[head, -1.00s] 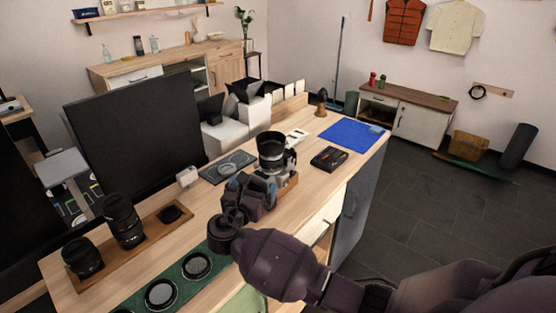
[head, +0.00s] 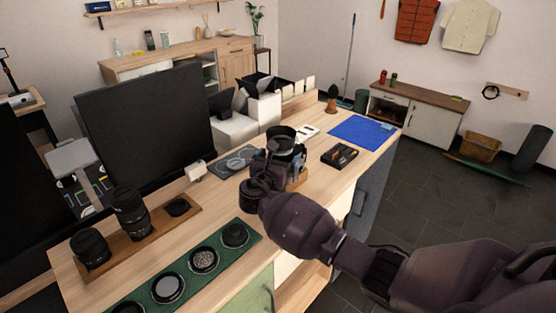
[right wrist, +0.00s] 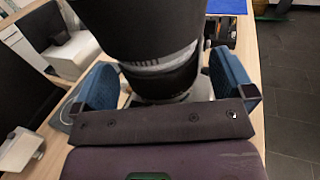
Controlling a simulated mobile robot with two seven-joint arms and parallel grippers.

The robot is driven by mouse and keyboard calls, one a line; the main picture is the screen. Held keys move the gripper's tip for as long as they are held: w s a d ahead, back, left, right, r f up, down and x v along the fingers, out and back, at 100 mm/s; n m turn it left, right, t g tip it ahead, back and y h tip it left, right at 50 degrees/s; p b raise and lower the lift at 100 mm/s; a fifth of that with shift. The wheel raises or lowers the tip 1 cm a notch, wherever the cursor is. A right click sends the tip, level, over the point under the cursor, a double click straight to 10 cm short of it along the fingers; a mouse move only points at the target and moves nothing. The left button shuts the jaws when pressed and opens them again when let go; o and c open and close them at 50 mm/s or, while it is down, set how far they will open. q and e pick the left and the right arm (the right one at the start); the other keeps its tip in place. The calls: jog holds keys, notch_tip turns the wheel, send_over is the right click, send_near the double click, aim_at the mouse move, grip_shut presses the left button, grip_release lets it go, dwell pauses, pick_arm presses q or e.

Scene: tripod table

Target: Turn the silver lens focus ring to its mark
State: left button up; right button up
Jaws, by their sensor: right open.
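The lens stands upright on the wooden table (head: 225,190), with its black upper barrel (head: 281,138) showing in the head view and its lower part hidden by my right gripper (head: 265,168). In the right wrist view the black barrel (right wrist: 140,28) fills the top middle, with a silver ring (right wrist: 160,63) below it. My right gripper (right wrist: 168,85) is open. Its two blue pads stand on either side of the lens, with the lower black barrel between them. I cannot tell whether either pad touches it. My left gripper is not in view.
A black tool tray (head: 339,156) and a blue mat (head: 362,132) lie beyond the lens. A green mat (head: 215,281) with several round caps and a wooden tray (head: 158,234) with lenses lie nearer. A dark monitor (head: 145,120) stands at the left.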

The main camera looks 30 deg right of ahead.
jog(key=shift+c, duration=0.2)
jog(key=shift+c, duration=1.1)
jog(key=c, duration=0.6)
jog(key=shift+c, duration=0.2)
